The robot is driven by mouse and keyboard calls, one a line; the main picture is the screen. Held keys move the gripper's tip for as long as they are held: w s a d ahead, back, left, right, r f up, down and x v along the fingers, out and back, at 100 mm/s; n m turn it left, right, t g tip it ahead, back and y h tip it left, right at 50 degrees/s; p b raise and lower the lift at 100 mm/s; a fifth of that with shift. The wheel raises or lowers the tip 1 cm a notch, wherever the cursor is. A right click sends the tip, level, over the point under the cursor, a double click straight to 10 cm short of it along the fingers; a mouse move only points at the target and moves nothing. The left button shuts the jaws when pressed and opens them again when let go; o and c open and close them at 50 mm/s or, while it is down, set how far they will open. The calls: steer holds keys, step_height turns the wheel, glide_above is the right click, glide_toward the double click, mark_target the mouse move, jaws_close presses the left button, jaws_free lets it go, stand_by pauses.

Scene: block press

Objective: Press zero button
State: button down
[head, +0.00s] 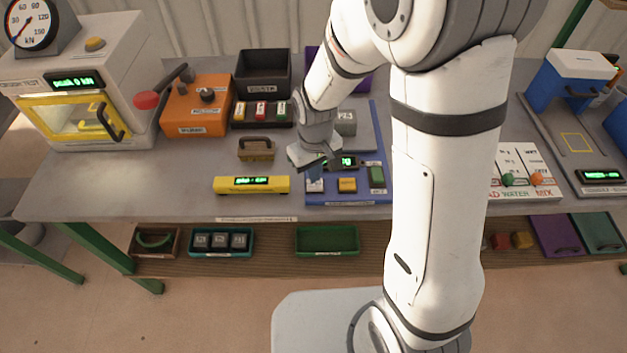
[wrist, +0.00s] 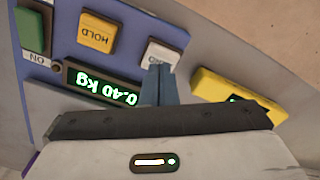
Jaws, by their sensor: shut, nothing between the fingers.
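The blue scale panel (head: 350,198) sits on the bench, with a white button (head: 315,186), a yellow HOLD button (head: 347,184) and a green ON button (head: 377,176). In the wrist view, the white button (wrist: 163,53) has lettering partly hidden by my fingers. The HOLD button (wrist: 97,32) and ON button (wrist: 33,30) show left of it. The scale display (wrist: 100,83) reads 0.40 kg. My gripper (wrist: 160,70) is shut and empty, its fingertips at the near edge of the white button. I cannot tell whether they touch it. My gripper (head: 316,172) hides part of the panel in the head view.
A yellow bar with a green display (head: 252,185) lies just left of the panel. A grey block (head: 346,123) stands on the scale's grey plate. A brown handled block (head: 257,149) and an orange box (head: 196,108) stand further left. My arm blocks the view right of the panel.

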steer(key=shift+f+b, duration=0.9)
steer(key=shift+f, duration=0.2)
stand_by(0.3)
steer(key=shift+r, duration=0.15)
step_height(320, 180, up, 6)
steer(key=p, duration=0.4)
steer(key=shift+f, duration=0.3)
stand_by(0.7)
steer(key=s+d+r+m+t, duration=0.1)
steer(key=s+d+r+m, duration=0.1)
steer(key=s+d+r, duration=0.4)
steer(key=s+d+r+m+t, duration=0.2)
steer(key=s+d+r, duration=0.4)
steer(key=r, duration=0.5)
steer(key=shift+s+m, duration=0.4)
steer(key=shift+m, duration=0.4)
